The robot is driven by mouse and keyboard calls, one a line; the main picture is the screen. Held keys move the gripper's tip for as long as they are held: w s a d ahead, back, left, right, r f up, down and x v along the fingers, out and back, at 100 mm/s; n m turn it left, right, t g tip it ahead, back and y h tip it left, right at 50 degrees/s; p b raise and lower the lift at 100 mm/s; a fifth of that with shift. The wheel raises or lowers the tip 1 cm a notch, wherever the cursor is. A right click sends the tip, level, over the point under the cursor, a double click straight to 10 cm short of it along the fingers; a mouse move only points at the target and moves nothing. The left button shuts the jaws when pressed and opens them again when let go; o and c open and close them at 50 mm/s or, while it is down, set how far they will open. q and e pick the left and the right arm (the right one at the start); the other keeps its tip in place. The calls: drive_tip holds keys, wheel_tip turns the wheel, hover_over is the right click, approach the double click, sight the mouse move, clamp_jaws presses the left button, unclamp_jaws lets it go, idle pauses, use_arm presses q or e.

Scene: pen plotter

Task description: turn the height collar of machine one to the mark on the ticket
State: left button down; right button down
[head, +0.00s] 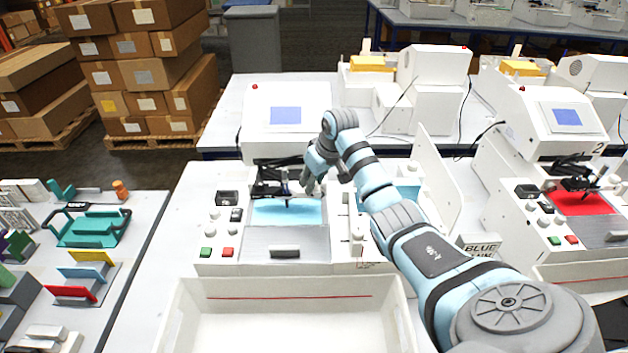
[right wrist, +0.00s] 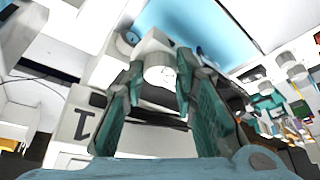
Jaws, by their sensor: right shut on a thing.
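Machine one (head: 286,128) stands in the middle of the head view, with a blue bed (head: 287,214) and a black pen carriage (head: 273,188). My right gripper (head: 313,182) reaches in just right of the carriage. The right wrist view shows its two teal fingers on either side of a white round part, the height collar (right wrist: 160,77), and shut on it. Its far side is hidden by the fingers and the housing. The collar's marks are too small to read. A number 1 (right wrist: 82,123) shows on the machine. I cannot make out a ticket. My left gripper is not in view.
A white tray (head: 290,284) stands in front of machine one. Machine two (head: 560,120), with a red bed, is at the right, and a BLUE sign (head: 480,246) stands between them. Coloured holders (head: 85,270) fill the left table. Cardboard boxes are stacked behind.

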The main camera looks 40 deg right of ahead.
drive_tip(key=shift+w+r, duration=0.1)
idle(0.4)
drive_tip(key=c, duration=1.3)
unclamp_jaws()
